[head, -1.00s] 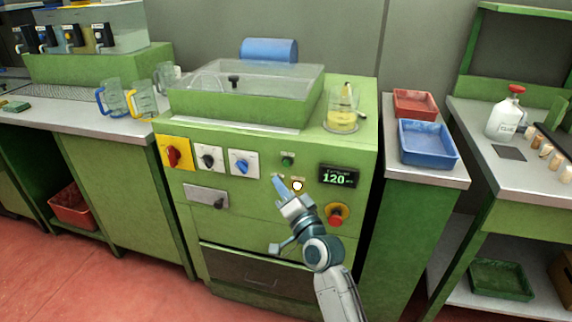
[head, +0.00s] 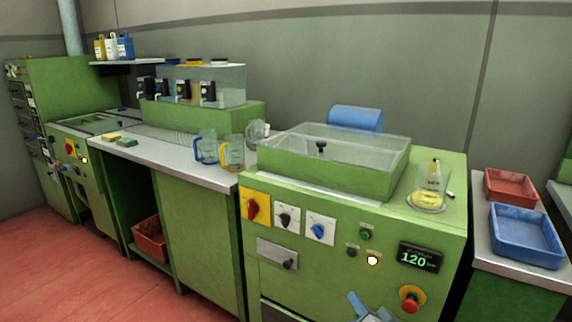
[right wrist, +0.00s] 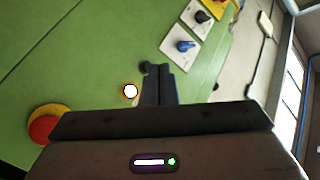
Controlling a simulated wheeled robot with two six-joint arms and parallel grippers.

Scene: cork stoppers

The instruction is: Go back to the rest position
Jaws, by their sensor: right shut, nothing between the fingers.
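My right gripper (head: 362,305) shows at the bottom edge of the head view, in front of the green machine's front panel (head: 330,270). Only its blue fingertips and a bit of its body are in the picture. In the right wrist view its fingers (right wrist: 158,84) are together with nothing between them, and the panel lies beyond them. A lit white button (head: 372,260) is on the panel; it also shows in the right wrist view (right wrist: 130,91), just left of the fingers. The fingers look apart from it. My left gripper is not in view.
The panel carries a red emergency knob (head: 410,299), a display reading 120 (head: 418,258) and rotary switches (head: 286,217). Blue (head: 525,240) and red trays (head: 511,186) lie at the right. Jugs (head: 231,152) stand at the left.

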